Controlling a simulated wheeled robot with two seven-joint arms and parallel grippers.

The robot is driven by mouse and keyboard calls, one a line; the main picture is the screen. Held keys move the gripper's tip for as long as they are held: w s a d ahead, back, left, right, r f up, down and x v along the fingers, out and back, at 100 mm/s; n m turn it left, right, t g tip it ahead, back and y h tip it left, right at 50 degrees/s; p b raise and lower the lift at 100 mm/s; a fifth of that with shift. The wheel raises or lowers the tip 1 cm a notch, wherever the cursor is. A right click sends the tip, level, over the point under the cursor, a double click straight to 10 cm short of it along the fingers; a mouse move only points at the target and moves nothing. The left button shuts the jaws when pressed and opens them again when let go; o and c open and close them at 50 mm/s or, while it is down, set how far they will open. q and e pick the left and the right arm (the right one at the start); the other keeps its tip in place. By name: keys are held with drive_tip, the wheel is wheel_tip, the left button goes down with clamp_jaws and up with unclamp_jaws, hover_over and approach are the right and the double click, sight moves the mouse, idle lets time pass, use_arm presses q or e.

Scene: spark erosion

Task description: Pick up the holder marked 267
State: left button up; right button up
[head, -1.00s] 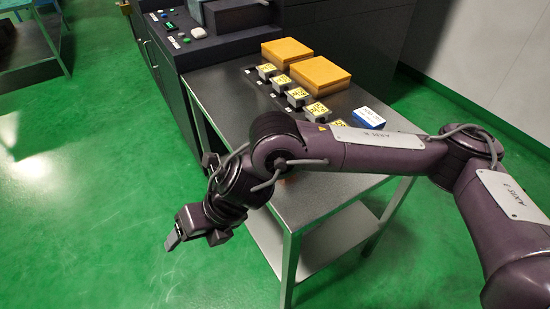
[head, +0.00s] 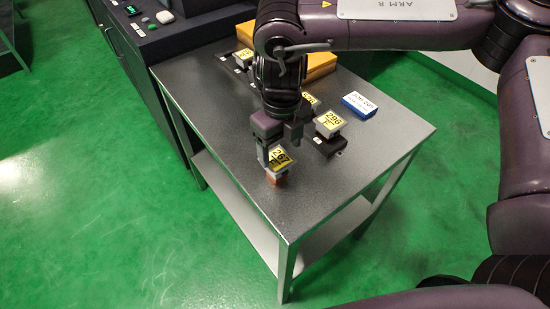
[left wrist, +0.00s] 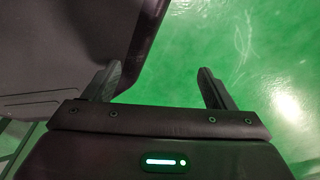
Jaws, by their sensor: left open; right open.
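The holder marked 267 (head: 281,157) has a yellow label on top and a copper-coloured block below. It stands on the bare front part of the metal table (head: 225,155), apart from the other holders. My right gripper (head: 270,148) is open and points down right at this holder, one finger beside its left edge. The picture does not clearly show whether the fingers touch it. My left gripper (left wrist: 158,88) is open and empty in the left wrist view, with green floor and a dark surface beyond it.
A holder marked 296 (head: 329,124) sits in a dark stand behind and right. More labelled holders (head: 244,56) are further back, partly hidden by my right arm. A blue-and-white box (head: 359,104) lies at the right. An orange block (head: 321,65) is behind. The table's front corner is clear.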

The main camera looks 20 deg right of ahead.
sight(277, 159)
drive_tip(key=f, duration=0.4)
drive_tip(key=shift+a+f+p, duration=0.3)
drive_tip(key=shift+a+f, duration=0.05)
drive_tip(key=shift+f, duration=0.55)
drive_tip(key=shift+c, duration=0.9)
drive_tip(key=c, duration=0.9)
use_arm(q)
drive_tip(key=s, duration=0.3)
drive_tip(key=shift+s+a+g, duration=0.2)
drive_tip(key=shift+s+g, duration=0.1)
drive_tip(key=shift+s, duration=0.1)
use_arm(e)
drive_tip(key=shift+c, duration=0.8)
drive_tip(key=shift+w, duration=0.1)
